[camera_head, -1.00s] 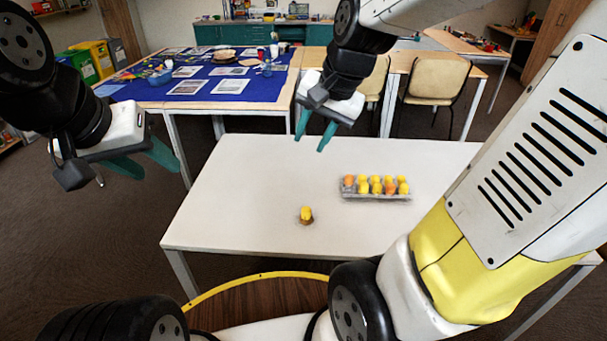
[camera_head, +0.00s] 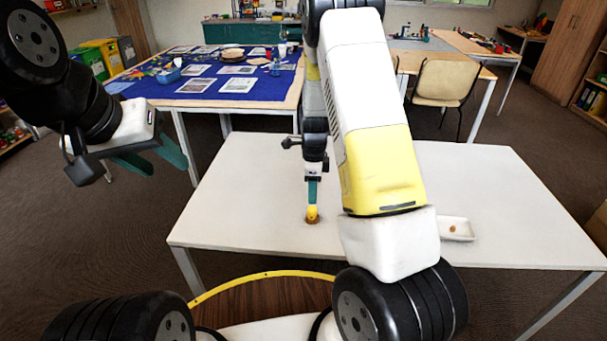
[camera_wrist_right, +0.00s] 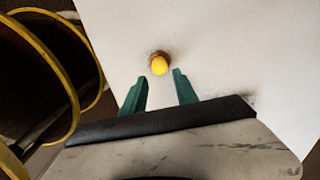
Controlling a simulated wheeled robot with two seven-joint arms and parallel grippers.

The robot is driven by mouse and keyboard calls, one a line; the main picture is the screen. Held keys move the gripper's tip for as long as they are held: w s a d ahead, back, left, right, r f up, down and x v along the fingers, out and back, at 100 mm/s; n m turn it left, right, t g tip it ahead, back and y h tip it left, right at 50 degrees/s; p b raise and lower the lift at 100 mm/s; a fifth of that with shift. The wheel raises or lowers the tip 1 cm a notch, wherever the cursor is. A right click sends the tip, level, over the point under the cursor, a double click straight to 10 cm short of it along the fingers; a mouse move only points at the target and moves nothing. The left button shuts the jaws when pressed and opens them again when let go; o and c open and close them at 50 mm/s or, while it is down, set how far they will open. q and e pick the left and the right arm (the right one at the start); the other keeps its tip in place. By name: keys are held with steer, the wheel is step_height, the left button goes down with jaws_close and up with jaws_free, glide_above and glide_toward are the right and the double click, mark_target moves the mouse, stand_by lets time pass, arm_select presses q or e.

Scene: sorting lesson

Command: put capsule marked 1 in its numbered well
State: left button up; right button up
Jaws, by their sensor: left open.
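A yellow capsule with a brown lower part (camera_head: 312,213) stands on the white table. In the right wrist view the capsule (camera_wrist_right: 159,65) lies just beyond the fingertips, in line with the gap between them. No number on it is readable. My right gripper (camera_head: 312,194) points down at the capsule, and in the wrist view its green fingers (camera_wrist_right: 159,78) are apart with nothing between them. My left gripper (camera_head: 169,168) is open and empty, off the table's left side. The holder with several yellow and orange capsules is hidden behind my right arm.
A small white tray (camera_head: 457,229) with a small brown item (camera_head: 453,228) is on the table right of my right arm. The table (camera_head: 235,200) is bare on its left side. A blue-covered table (camera_head: 240,85) and a chair (camera_head: 444,82) stand behind.

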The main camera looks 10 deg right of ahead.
mark_target(312, 208)
steer(key=shift+f, duration=3.2)
steer(key=c, duration=0.3)
steer(key=shift+r, duration=0.1)
steer(key=shift+r, duration=3.45)
